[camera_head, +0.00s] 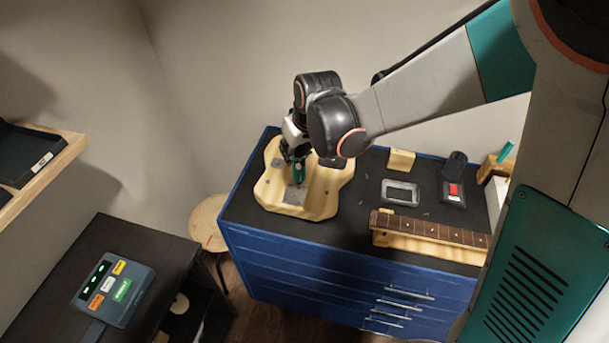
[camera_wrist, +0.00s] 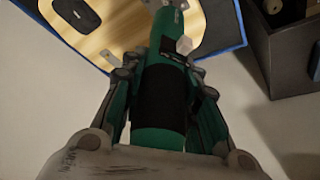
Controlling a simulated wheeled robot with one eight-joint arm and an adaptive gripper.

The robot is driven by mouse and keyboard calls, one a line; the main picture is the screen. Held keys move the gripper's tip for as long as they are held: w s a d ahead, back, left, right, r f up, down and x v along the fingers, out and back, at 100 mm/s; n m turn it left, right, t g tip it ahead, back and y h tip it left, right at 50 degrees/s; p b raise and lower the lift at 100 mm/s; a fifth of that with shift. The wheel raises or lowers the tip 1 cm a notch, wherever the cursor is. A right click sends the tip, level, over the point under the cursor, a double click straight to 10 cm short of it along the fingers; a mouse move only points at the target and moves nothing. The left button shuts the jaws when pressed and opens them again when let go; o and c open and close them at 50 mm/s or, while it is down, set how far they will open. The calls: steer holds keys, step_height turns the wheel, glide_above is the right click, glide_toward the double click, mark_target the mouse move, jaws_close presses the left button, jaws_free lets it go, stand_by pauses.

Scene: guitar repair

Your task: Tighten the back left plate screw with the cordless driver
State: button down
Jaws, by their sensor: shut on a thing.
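My gripper (camera_head: 296,153) is shut on the green and black cordless driver (camera_head: 299,172). In the wrist view the driver (camera_wrist: 160,85) lies between both fingers, its front end pointing to the top of the picture. In the head view it points down over the pale yellow guitar body (camera_head: 326,188), near a grey metal plate (camera_head: 295,195). My gripper and wrist hide part of the body. The plate screws are too small to make out, and I cannot tell whether the driver's tip touches one.
The body lies on the dark top of a blue drawer cabinet (camera_head: 262,244). A guitar neck (camera_head: 430,228), a grey tray (camera_head: 400,191) and a red-marked black device (camera_head: 453,191) lie to the right. A dark table at lower left bears a button box (camera_head: 113,288).

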steer(key=w+a+p, duration=0.2)
steer(key=w+p, duration=0.1)
steer(key=w, duration=0.4)
step_height(320, 180, down, 6)
steer(key=b, duration=0.3)
steer(key=shift+s+a+b, duration=0.15)
steer(key=shift+s+b, duration=0.05)
steer(key=shift+b, duration=0.5)
stand_by(1.3)
